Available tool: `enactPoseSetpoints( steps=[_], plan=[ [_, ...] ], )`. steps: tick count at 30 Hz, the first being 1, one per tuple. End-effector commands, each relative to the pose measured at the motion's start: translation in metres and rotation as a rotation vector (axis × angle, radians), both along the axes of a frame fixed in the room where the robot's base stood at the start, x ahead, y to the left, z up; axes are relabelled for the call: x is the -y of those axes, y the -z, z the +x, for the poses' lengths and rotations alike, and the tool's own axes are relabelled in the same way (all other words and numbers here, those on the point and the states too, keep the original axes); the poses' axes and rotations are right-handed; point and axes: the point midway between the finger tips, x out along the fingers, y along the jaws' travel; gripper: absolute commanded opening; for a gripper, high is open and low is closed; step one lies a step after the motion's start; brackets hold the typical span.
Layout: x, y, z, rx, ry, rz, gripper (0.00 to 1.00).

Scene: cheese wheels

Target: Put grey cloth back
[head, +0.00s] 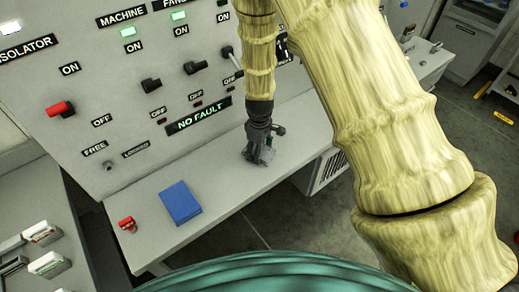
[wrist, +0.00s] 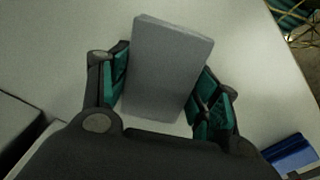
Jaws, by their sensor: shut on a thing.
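My gripper (head: 259,150) is over the pale bench top (head: 310,123) in the head view, fingers pointing down. In the wrist view my gripper (wrist: 164,66) has its two green-padded fingers on either side of the grey cloth (wrist: 160,90), which looks like a flat, folded rectangular block. The gripper is shut on it. In the head view the cloth is mostly hidden by the fingers. I cannot tell whether its underside touches the bench.
A blue folded block (head: 180,203) lies on the bench left of my gripper; it also shows in the wrist view (wrist: 292,155). A small red padlock-like item (head: 127,224) lies further left. The control panel (head: 120,90) with knobs stands behind. Bench between is clear.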

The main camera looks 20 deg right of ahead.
Motion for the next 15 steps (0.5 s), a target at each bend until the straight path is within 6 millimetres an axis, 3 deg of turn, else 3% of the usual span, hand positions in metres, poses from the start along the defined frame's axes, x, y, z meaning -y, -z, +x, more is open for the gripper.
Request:
enactPoseSetpoints(
  steps=[5,6,8,15],
  plan=[
    [-0.0001,0.0037,-0.0002,-0.001,-0.001,0.001,0.32],
    [-0.0001,0.0026,-0.0001,0.0,-0.001,0.0,0.69],
    [-0.0001,0.0025,-0.0001,0.0,-0.001,0.0,0.8],
    [-0.0001,0.0025,-0.0002,0.0,0.0,0.0,0.83]
  ],
)
